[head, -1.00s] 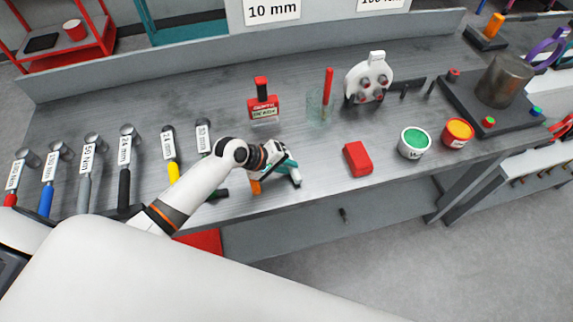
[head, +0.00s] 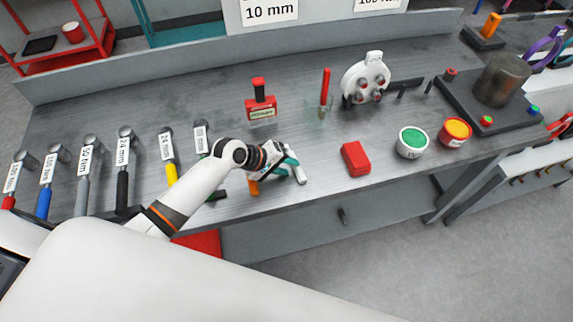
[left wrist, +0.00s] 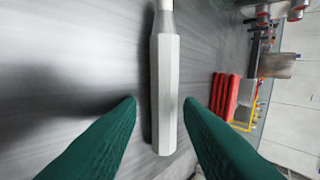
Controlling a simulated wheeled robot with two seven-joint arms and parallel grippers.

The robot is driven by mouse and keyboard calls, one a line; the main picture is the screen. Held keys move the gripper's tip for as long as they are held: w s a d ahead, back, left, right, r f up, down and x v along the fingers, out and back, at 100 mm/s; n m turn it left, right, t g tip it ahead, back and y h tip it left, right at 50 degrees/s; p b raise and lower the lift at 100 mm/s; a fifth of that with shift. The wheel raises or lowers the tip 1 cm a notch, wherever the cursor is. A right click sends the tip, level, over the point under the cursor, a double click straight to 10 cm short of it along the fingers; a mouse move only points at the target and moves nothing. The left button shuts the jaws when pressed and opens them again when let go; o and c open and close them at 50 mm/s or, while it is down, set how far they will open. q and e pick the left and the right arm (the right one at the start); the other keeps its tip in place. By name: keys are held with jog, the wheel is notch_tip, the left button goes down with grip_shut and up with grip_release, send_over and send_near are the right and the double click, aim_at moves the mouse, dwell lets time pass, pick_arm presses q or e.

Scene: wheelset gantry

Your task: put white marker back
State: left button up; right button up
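The white marker (left wrist: 165,85) lies lengthwise between the two green fingers of my left gripper (left wrist: 159,102) in the left wrist view. The fingers are apart, with a visible gap between the marker and the left-hand finger. In the head view my left gripper (head: 284,164) is low over the front of the bench, and the white marker (head: 299,173) shows beside its teal finger. A clear glass holder (head: 315,114) with a red marker (head: 325,87) standing in it is behind the gripper. My right gripper is not in view.
An orange item (head: 254,188) lies close to the left gripper. A red block (head: 356,158), a green-topped tub (head: 412,142) and an orange-topped tub (head: 455,132) are to the right. Several labelled wrenches (head: 122,180) line the left.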

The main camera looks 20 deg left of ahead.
pick_arm(q)
jog(key=shift+s+a+f, duration=0.2)
jog(key=shift+s+f, duration=0.2)
jog(key=shift+f, duration=0.15)
jog(key=shift+a+r, duration=0.15)
jog(key=w+r+b+v, duration=0.1)
jog(key=b+v, duration=0.1)
jog(key=v, duration=0.9)
jog(key=s+d+f+m+g+y, duration=0.1)
jog(key=s+f+m+y, duration=0.15)
jog(key=s, duration=0.45)
jog(key=s+f+m+g+y, duration=0.1)
jog(key=s+m+y, duration=0.1)
jog(key=s+m, duration=0.3)
jog(key=s+d+f+m+g+y, duration=0.1)
jog(key=s+m+y, duration=0.15)
jog(key=s, duration=0.55)
notch_tip(320, 180, down, 29)
jog(key=s+b, duration=0.1)
jog(key=b, duration=0.3)
jog(key=s+a+f+g+b, duration=0.2)
jog(key=s+a+f+b, duration=0.1)
jog(key=s+f, duration=1.3)
notch_tip(320, 180, down, 3)
jog(key=shift+s+f, duration=0.2)
jog(key=shift+s, duration=0.2)
